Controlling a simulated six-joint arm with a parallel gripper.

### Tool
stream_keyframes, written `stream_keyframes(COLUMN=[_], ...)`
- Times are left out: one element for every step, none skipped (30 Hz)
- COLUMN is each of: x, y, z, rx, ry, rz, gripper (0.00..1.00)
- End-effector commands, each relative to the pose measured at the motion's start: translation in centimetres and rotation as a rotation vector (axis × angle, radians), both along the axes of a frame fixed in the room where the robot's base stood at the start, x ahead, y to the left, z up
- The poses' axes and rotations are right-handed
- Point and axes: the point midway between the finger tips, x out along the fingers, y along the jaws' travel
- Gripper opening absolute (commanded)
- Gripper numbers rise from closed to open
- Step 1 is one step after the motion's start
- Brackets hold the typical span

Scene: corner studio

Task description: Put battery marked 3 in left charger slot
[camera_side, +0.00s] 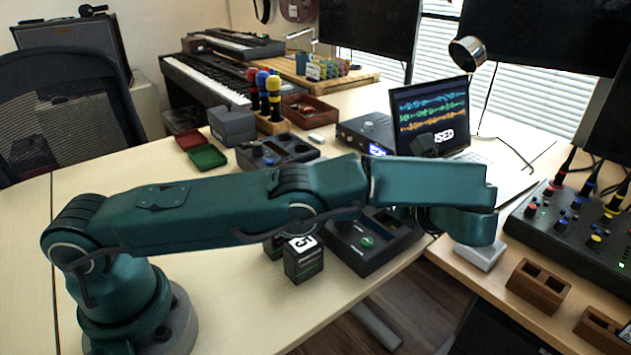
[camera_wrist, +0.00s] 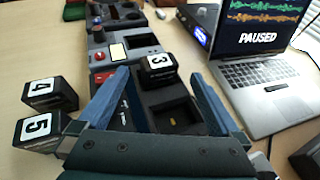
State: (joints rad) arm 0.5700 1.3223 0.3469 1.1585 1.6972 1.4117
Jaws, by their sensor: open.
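The battery marked 3 (camera_wrist: 158,70) is a black block with a white label on top. In the wrist view it is at the far end of the dark charger (camera_wrist: 202,122), between and just beyond my gripper's blue fingertips (camera_wrist: 155,76). The fingers are apart, and I cannot tell whether they touch it or how deep it sits in a slot. In the side view my arm hides this battery and the fingertips, while part of the charger (camera_side: 345,258) shows below the arm. A dark opening with a small yellow mark shows nearer in the wrist view.
The battery marked 5 (camera_side: 304,262) and the battery marked 4 (camera_wrist: 48,95) stand on the table left of the charger. A grey device with red buttons (camera_wrist: 105,60) is beyond. An open laptop (camera_wrist: 258,70) is on the right.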

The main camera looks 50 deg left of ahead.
Motion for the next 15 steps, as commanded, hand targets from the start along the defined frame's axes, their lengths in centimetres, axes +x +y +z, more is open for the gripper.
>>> stream_keyframes(x=[-0.1, -0.2, -0.2, -0.3, -0.3, -0.3, -0.3, -0.3, -0.3, -0.4, -0.5, -0.8, -1.0, -1.4, -1.9], y=[-0.3, -0.5, -0.5, -0.6, -0.5, -0.4, -0.3, -0.2, 0.2, 0.4, 0.7, 1.1, 1.4, 1.7, 2.1], z=[0.1, 0.2, 0.3, 0.4, 0.6, 0.9, 1.2, 1.6, 2.2, 2.7, 3.2, 3.9, 4.4, 4.9, 5.5], rx=[0.0, -0.001, -0.004, -0.008, -0.016, -0.033, -0.052, -0.074, -0.111, -0.144, -0.18, -0.232, -0.271, -0.313, -0.368], ry=[0.0, 0.0, -0.002, -0.004, -0.007, -0.015, -0.024, -0.035, -0.052, -0.068, -0.087, -0.112, -0.131, -0.153, -0.181], rz=[-0.001, -0.001, 0.0, 0.003, 0.005, 0.011, 0.017, 0.025, 0.039, 0.051, 0.065, 0.088, 0.106, 0.127, 0.154], gripper=[1.0, 1.0, 1.0, 1.0, 1.0, 1.0, 1.0, 1.0, 1.0, 1.0, 1.0, 1.0, 1.0, 1.0, 1.0])
